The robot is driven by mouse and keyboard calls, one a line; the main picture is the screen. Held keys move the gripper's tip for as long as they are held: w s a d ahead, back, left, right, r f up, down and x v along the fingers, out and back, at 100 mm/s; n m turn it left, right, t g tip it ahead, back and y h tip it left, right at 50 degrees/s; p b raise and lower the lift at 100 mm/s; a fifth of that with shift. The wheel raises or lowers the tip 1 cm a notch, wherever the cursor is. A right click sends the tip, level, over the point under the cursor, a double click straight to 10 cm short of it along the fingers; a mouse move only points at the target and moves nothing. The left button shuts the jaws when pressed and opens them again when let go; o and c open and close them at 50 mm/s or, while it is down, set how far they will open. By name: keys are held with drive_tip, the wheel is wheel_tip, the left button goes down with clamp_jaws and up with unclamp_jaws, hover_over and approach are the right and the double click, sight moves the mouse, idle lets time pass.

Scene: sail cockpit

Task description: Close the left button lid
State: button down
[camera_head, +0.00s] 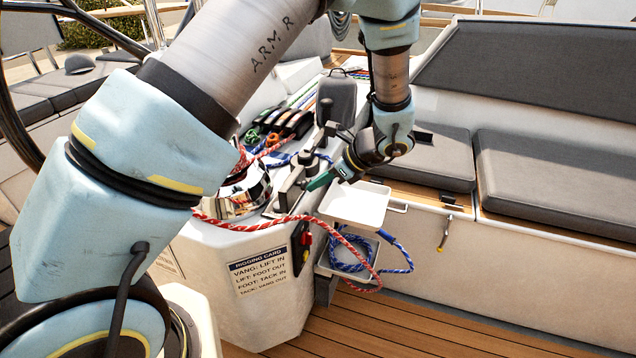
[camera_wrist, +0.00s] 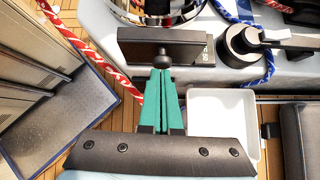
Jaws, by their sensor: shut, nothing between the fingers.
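My gripper (camera_head: 311,185) reaches down over the side of the white winch console. Its green fingers (camera_wrist: 161,74) are together and hold nothing. In the wrist view a dark rectangular lid-like panel (camera_wrist: 138,48) lies just beyond the fingertips, with a round black knob at its near edge. The fingertips are at or very close to this knob; contact cannot be told. In the head view a dark grey lid-like part (camera_head: 290,179) stands tilted beside the fingertips. I cannot tell for certain which button lid it is or how far it is open.
A chrome winch (camera_head: 240,194) with red-white rope stands left of the gripper. A white tray (camera_head: 355,204) sits right of and below it, with blue rope in a lower holder. A black winch handle (camera_wrist: 245,42) is close on the right. Grey-cushioned benches (camera_head: 540,170) lie farther right.

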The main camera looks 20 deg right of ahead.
sight(290, 178)
drive_tip(key=shift+w+a+r, duration=0.1)
drive_tip(key=shift+a+r, duration=0.1)
drive_tip(key=shift+w+a+r+p, duration=0.1)
drive_tip(key=shift+p, duration=0.3)
drive_tip(key=g+h+p, duration=0.1)
drive_tip(key=w+a+r+g+h+p, duration=0.1)
drive_tip(key=p, duration=0.1)
drive_tip(key=shift+w+a+r, duration=0.2)
drive_tip(key=shift+a+r, duration=0.05)
drive_tip(key=g+h+p, duration=0.1)
drive_tip(key=w+a+g+h+p, duration=0.1)
drive_tip(key=shift+w+a+r+p, duration=0.1)
drive_tip(key=shift+w+a+p, duration=0.05)
drive_tip(key=shift+a+p, duration=0.15)
drive_tip(key=shift+w+a+p, duration=0.6)
drive_tip(key=shift+w+a, duration=0.1)
drive_tip(key=shift+w, duration=0.05)
drive_tip(key=w+a, duration=0.1)
drive_tip(key=a+f, duration=0.1)
drive_tip(key=w+a, duration=0.1)
drive_tip(key=shift+w+f, duration=0.3)
drive_tip(key=shift+w, duration=0.05)
drive_tip(key=shift+w+a+f+b, duration=0.35)
drive_tip(key=shift+w+a+f, duration=0.25)
drive_tip(key=shift+f, duration=0.05)
